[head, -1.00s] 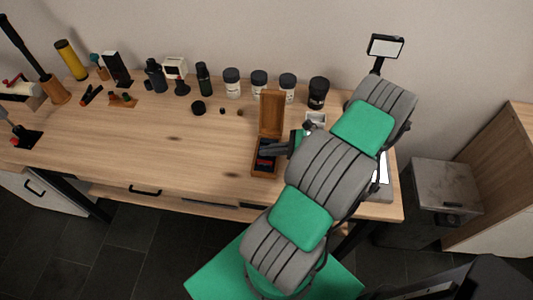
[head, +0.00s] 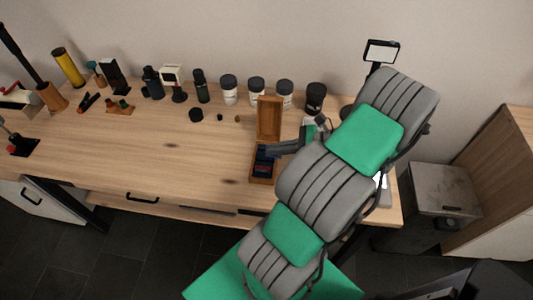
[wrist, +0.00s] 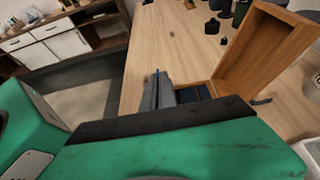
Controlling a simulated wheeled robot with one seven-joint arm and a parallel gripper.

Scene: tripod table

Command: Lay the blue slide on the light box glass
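My gripper (head: 266,152) is at the open wooden box (head: 268,113), its fingers over the lower compartment. In the wrist view the grey fingers (wrist: 157,92) are close together, with a thin blue edge, the blue slide (wrist: 157,72), showing between their tips. In the head view the blue slide (head: 262,156) shows as a small dark blue patch beneath the fingertips. It is at the box; whether it is clear of the slots is hard to tell. The light box (head: 384,181) shows a bright white strip of glass at the table's right end, mostly hidden behind my arm.
The box's raised lid (wrist: 265,50) stands close beside the fingers. Several jars (head: 256,90) line the back of the wooden table (head: 150,160). A lamp or magnifier (head: 381,52) rises at the right rear. The table's middle left is mostly bare.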

